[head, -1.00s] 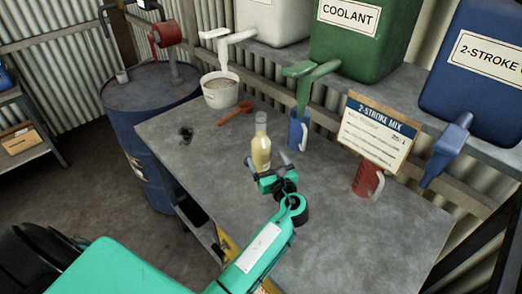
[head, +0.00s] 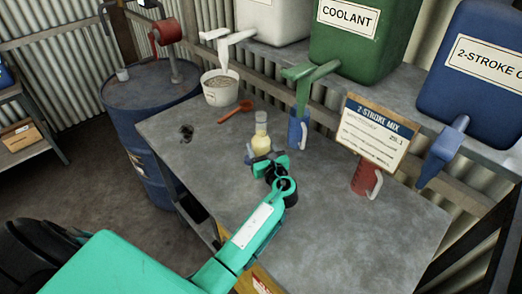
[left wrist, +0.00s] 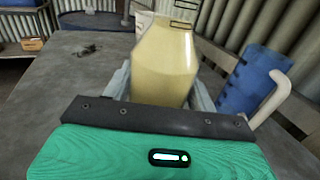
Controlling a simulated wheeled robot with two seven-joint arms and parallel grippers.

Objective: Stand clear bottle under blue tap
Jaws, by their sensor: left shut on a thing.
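The clear bottle (head: 261,139), with pale yellow liquid in it, is over the middle of the workbench, left of the blue jug. My left gripper (head: 264,160) is shut around its lower part and hides its base, so I cannot tell whether it touches the bench. In the left wrist view the bottle (left wrist: 165,65) fills the space between the fingers. The blue tap (head: 442,152) hangs from the blue 2-stroke tank (head: 475,95) at the right, well away from the bottle. My right gripper is not in view.
The blue jug (head: 297,132) stands below the green coolant tap (head: 305,80). A 2-stroke mix sign (head: 372,133) and a red jug (head: 364,178) stand between the bottle and the blue tap. A white bucket (head: 220,92) and orange scoop (head: 235,112) lie further left. The front right bench (head: 390,235) is clear.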

